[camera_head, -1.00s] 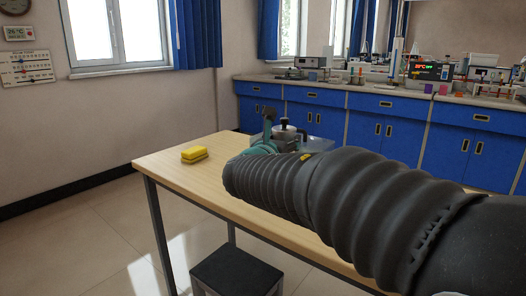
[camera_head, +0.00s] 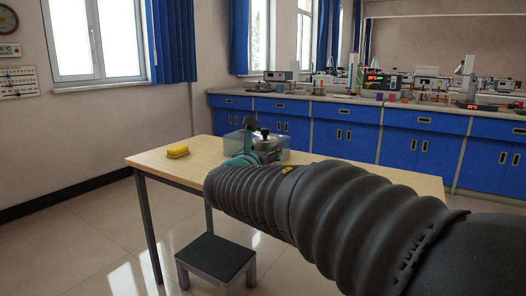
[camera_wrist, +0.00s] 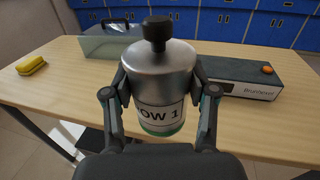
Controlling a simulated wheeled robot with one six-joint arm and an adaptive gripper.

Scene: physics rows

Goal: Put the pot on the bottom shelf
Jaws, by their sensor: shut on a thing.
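The pot (camera_wrist: 158,80) is a silver metal vessel with a black knob on top and a white label reading "OW 1". In the wrist view it stands upright between the two fingers of my gripper (camera_wrist: 160,100), which is shut on it. In the head view my arm hides most of the pot, and only its dark knob and a bit of metal (camera_head: 264,138) show by my gripper (camera_head: 250,150). The pot appears held in front of or over the wooden table (camera_head: 400,180); its height above the top is unclear. No shelf can be made out.
A yellow sponge (camera_head: 178,151) lies at the table's left. A clear bin (camera_wrist: 108,44) stands at the back, and a grey box with an orange knob (camera_wrist: 240,80) stands to the right. Blue cabinets (camera_head: 340,135) line the back.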

